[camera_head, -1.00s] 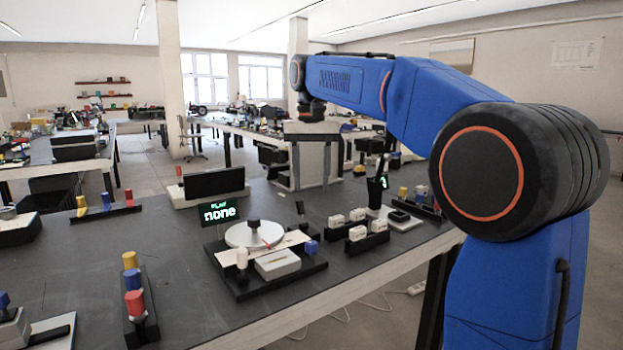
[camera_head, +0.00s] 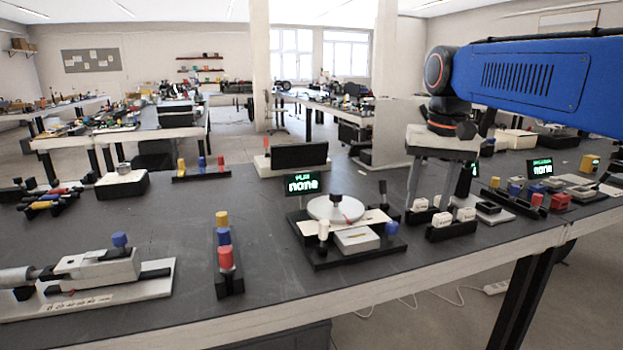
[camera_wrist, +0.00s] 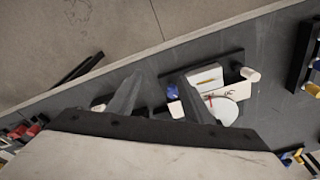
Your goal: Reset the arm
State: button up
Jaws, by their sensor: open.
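My blue arm (camera_head: 540,82) reaches in from the right in the head view. Its end bends down over the dark workbench (camera_head: 130,235), with my gripper (camera_head: 434,180) pointing downward behind the small white blocks. The board with a round white dial (camera_wrist: 224,110) lies beyond the right finger. The fingers appear above the bench, with no contact visible.
The dial board (camera_head: 345,240) and a rack of yellow, blue and red pegs (camera_head: 228,285) stand left of my gripper. White blocks (camera_head: 441,219) sit in black holders near it. A dark screen (camera_head: 300,156) stands behind.

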jog(key=s+d+f+n+t, duration=0.1)
jog(key=s+d+f, duration=0.1)
jog(key=s+f, duration=0.9)
jog(key=s+d+f+n+t, duration=0.1)
jog(key=s+f+t, duration=0.1)
jog(key=s+f, duration=0.9)
jog(key=shift+d, duration=0.35)
